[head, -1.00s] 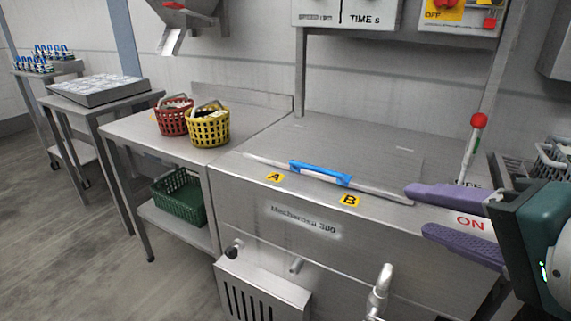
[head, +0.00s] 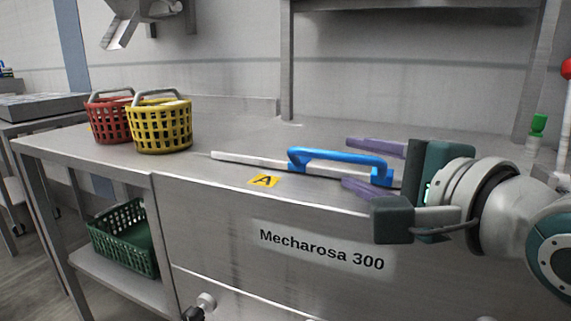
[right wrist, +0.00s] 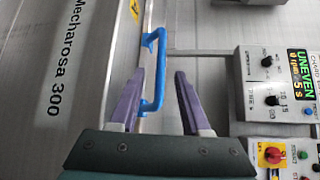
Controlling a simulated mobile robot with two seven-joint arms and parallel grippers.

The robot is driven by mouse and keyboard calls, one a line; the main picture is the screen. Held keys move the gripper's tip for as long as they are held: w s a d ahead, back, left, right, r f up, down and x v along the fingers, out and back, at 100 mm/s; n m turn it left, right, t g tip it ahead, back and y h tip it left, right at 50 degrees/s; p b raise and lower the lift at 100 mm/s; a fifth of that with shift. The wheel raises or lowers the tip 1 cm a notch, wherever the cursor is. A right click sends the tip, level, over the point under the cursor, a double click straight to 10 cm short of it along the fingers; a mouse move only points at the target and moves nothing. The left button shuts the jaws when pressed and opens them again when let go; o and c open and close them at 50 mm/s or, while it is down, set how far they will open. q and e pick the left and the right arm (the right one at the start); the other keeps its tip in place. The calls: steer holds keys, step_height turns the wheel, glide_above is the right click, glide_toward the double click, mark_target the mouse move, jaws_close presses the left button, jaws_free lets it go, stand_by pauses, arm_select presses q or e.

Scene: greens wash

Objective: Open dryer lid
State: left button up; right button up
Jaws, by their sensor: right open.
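The dryer is a steel cabinet marked "Mecharosa 300" (head: 322,250). Its lid (head: 330,128) lies flat and shut on top. A blue bar handle (head: 325,155) stands at the lid's front edge; it also shows in the right wrist view (right wrist: 161,68). My right gripper (head: 347,164) is open at the right end of the handle, with its purple fingers pointing left. In the right wrist view the handle lies between the two open fingertips (right wrist: 160,76); I cannot tell whether they touch it. My left gripper is in neither view.
A yellow basket (head: 160,128) and a red basket (head: 112,122) stand on the steel table at left. A green crate (head: 125,240) sits on the shelf below. Control panels (right wrist: 270,85) show in the right wrist view. A red knob (head: 567,69) stands at far right.

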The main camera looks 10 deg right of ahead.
mark_target(337, 157)
steer(key=b+x, duration=0.1)
steer(key=x, duration=0.4)
steer(key=shift+w+f+b, duration=0.1)
steer(key=shift+w+b, duration=0.1)
steer(key=shift+b, duration=0.1)
steer(key=shift+w+a, duration=0.15)
steer(key=shift+w, duration=0.3)
steer(key=c, duration=0.7)
jaws_close()
